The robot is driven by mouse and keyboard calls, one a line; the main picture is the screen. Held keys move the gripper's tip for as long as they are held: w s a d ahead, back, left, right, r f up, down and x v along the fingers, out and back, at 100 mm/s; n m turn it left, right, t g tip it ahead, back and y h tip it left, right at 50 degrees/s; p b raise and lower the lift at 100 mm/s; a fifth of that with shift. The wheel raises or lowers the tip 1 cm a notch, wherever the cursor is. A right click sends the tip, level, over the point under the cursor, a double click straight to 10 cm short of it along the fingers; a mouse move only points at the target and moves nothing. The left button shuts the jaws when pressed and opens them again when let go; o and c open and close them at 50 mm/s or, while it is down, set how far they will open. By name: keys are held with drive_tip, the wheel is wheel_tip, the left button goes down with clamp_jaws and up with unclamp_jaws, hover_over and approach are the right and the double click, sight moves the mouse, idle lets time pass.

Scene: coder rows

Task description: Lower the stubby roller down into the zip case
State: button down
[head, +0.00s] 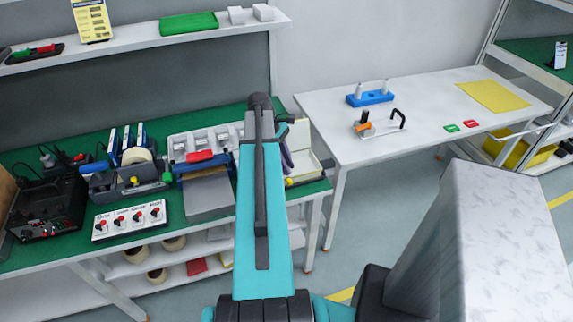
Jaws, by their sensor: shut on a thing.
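My teal arm reaches away from me toward the right end of the green-topped bench, and its dark wrist end is over that bench. My gripper's jaws are hidden behind the arm, so I cannot see what is between them. I cannot make out the stubby roller. A purple-grey thing (287,157) peeks out along the right side of the arm; most of it is hidden, and I cannot tell whether it is the zip case. Right beside it is a pale open box (308,168) with a yellowish inside, near the bench's right end.
A white table (420,90) at right holds a blue peg block (370,98) and a yellow mat (493,96). A shelf (130,40) runs above the bench.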

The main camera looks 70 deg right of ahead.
drive_tip(key=shift+f, duration=0.15)
drive_tip(key=c, duration=1.5)
unclamp_jaws()
drive_tip(key=b+v, duration=0.1)
drive_tip(key=v, duration=1.3)
drive_tip(key=shift+f+b, duration=0.1)
drive_tip(key=shift+b, duration=0.3)
drive_tip(key=shift+p, duration=0.4)
drive_tip(key=shift+p, duration=0.7)
